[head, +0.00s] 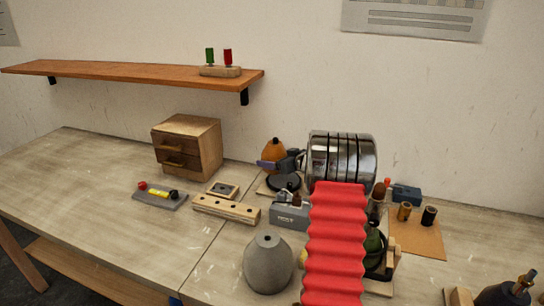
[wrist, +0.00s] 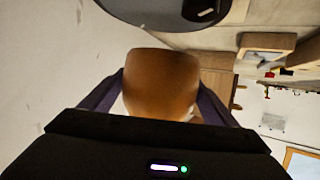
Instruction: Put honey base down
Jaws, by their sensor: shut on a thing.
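The honey base (head: 275,149), a rounded orange-brown lamp base, is at the back of the bench, right of the wooden drawer box. My gripper (head: 270,164) is shut on it, with one purple finger showing in front of it. In the wrist view the honey base (wrist: 163,78) fills the space between the two purple fingers of my gripper (wrist: 163,106). Its lower end and any contact with the bench are hidden in the head view.
A grey base (head: 268,264) stands at the front, and a dark green base (head: 374,247) is partly hidden behind my red arm. A drawer box (head: 188,146), a wooden block with holes (head: 226,209) and a tan mat (head: 418,239) with spools surround the area. The left bench is clear.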

